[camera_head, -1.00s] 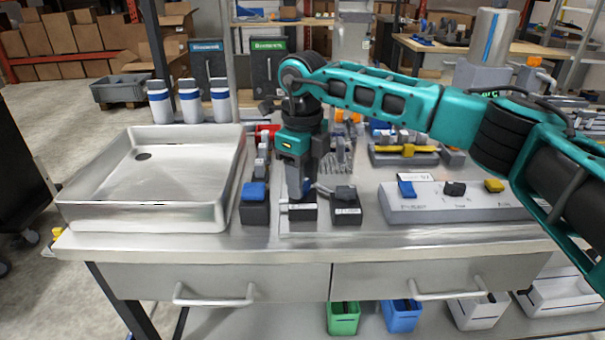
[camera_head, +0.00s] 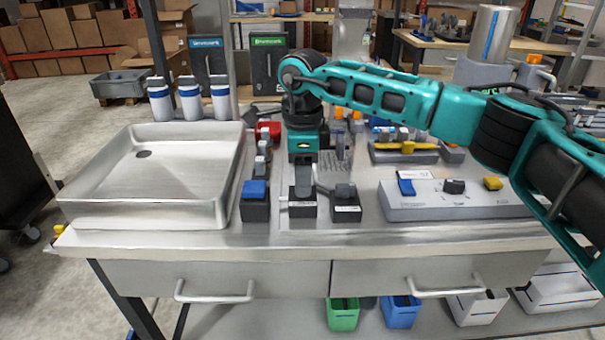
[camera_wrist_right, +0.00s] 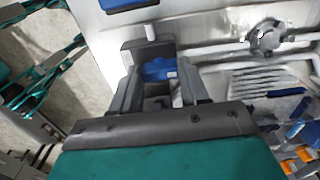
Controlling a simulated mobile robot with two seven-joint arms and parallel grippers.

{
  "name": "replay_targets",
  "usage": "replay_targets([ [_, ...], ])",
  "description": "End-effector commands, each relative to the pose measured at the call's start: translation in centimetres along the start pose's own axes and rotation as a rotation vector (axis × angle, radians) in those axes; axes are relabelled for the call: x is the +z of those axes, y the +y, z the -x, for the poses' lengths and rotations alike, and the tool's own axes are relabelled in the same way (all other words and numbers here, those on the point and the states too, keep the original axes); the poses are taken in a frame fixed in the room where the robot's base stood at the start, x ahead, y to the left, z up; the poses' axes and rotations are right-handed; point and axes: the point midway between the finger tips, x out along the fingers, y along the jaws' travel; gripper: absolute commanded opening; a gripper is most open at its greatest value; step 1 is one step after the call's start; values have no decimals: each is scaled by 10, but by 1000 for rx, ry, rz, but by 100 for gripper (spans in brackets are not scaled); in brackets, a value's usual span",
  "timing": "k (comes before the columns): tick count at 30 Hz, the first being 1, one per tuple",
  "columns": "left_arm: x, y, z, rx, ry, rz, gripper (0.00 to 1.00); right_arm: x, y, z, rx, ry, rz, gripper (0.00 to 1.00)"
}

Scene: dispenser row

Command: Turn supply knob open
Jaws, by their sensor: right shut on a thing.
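In the head view, my right gripper (camera_head: 303,188) points down onto the middle of three dark blocks. This middle block (camera_head: 302,209) has a white label too small to read. In the right wrist view, my right gripper (camera_wrist_right: 160,88) has its two fingers on either side of a blue piece (camera_wrist_right: 158,69), which I take as the supply knob. The gripper is shut on it, and the fingers hide most of it. The knob's own setting cannot be read. My left gripper is in neither view.
A blue-topped block (camera_head: 255,200) stands close on the left and a block with a grey top (camera_head: 345,207) on the right. A metal sink tray (camera_head: 80,205) is farther left. A control panel (camera_head: 440,208) sits on the right. The bench's front strip is clear.

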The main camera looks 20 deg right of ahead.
Motion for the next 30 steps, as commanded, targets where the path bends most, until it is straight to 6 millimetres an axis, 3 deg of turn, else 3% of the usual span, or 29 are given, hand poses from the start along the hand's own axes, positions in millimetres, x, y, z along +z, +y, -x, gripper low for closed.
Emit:
replay_targets([
  [11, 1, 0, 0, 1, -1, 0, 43, 0, 0, 1, -3, -1, 9, 14],
  [12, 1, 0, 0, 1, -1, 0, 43, 0, 0, 1, -3, -1, 9, 46],
  [18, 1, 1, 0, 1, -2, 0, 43, 0, 0, 1, -2, -1, 8, 65],
  [20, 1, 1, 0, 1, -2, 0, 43, 0, 0, 1, -2, -1, 8, 70],
  [30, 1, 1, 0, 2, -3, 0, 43, 0, 0, 8, -2, -2, 7, 70],
])
